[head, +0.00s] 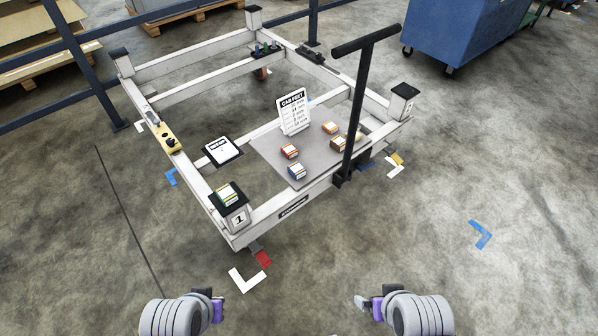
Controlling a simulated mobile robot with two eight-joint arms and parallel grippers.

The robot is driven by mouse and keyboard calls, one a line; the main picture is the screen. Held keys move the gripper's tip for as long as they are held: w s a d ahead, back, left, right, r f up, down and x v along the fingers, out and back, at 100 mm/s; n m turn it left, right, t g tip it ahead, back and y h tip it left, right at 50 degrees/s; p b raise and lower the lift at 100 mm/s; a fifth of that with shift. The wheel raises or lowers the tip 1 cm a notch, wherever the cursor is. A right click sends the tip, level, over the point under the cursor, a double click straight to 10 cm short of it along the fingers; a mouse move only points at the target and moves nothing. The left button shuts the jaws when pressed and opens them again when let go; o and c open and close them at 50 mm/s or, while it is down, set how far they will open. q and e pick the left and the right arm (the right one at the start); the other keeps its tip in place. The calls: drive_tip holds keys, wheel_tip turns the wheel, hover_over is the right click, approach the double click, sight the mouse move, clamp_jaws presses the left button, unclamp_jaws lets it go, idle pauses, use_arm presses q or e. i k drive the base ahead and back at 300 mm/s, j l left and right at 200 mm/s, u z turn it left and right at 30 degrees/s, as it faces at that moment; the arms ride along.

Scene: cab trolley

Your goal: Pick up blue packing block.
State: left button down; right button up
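The blue packing block (296,173) sits on the grey board of the trolley, near the board's front edge. My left gripper (218,306) is at the bottom of the head view, left of centre, over the floor. My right gripper (367,304) is at the bottom, right of centre. Both are well short of the trolley and apart from the block. Nothing shows in either gripper, and their finger openings are too small to tell.
The white-framed trolley (270,220) has a tall black T-handle (359,110) right of the block. A red-orange block (289,151) stands just behind it, with other blocks farther right. A white sign (294,113) stands behind. A green-marked block (227,192) sits on the front-left post.

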sight(297, 170)
drive_tip(key=u, duration=0.65)
drive_tip(key=l+u, duration=0.2)
drive_tip(key=u, duration=0.15)
drive_tip(key=k+l+u, duration=0.1)
drive_tip(key=u, duration=0.25)
drive_tip(key=k+l+u, duration=0.1)
drive_tip(key=u, duration=0.25)
drive_tip(key=k+l, duration=0.25)
drive_tip(key=l, duration=0.15)
drive_tip(key=k+l, duration=0.3)
drive_tip(key=l, duration=0.15)
